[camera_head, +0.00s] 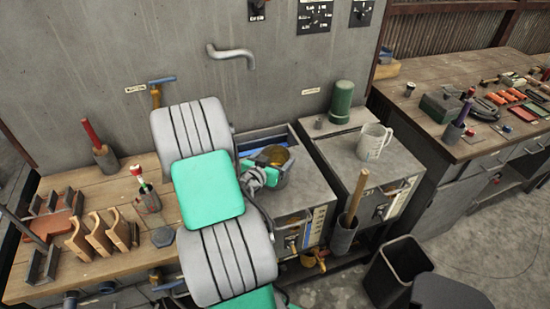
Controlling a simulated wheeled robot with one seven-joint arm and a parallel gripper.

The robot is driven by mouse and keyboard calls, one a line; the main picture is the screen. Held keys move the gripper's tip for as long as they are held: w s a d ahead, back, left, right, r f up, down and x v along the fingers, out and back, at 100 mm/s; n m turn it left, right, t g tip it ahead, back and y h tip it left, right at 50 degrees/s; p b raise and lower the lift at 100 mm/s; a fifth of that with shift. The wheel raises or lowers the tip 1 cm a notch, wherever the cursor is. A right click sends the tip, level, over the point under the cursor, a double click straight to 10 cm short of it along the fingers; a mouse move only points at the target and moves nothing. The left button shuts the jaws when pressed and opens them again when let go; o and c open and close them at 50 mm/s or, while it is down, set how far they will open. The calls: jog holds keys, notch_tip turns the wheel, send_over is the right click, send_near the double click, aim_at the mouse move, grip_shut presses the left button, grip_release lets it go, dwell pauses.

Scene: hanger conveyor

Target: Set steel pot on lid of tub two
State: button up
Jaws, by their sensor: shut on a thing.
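The steel pot (287,173) is a small grey round vessel with a brownish inside, upright above the left grey tub (312,192). My gripper (263,178) is shut at its near left side, and my arm hides part of the pot. I cannot tell whether the pot touches the tub. The left tub's back part looks open, with blue inside; its front top is flat and grey. The right grey tub (338,150) has a flat closed top. I cannot read which is tub two.
A holder with a wooden handle (343,236) stands in front. A dark bin (397,272) is on the floor. A wooden bench (125,255) with tools is at left.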

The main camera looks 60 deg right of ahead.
jog(key=shift+f, duration=0.15)
jog(key=o, duration=1.9)
jog(key=shift+a+r, duration=0.2)
jog(key=b+v, duration=0.2)
jog(key=v, duration=0.9)
jog(key=shift+a+r+b, duration=0.1)
jog(key=shift+a+b, duration=0.2)
jog(key=shift+b, duration=0.05)
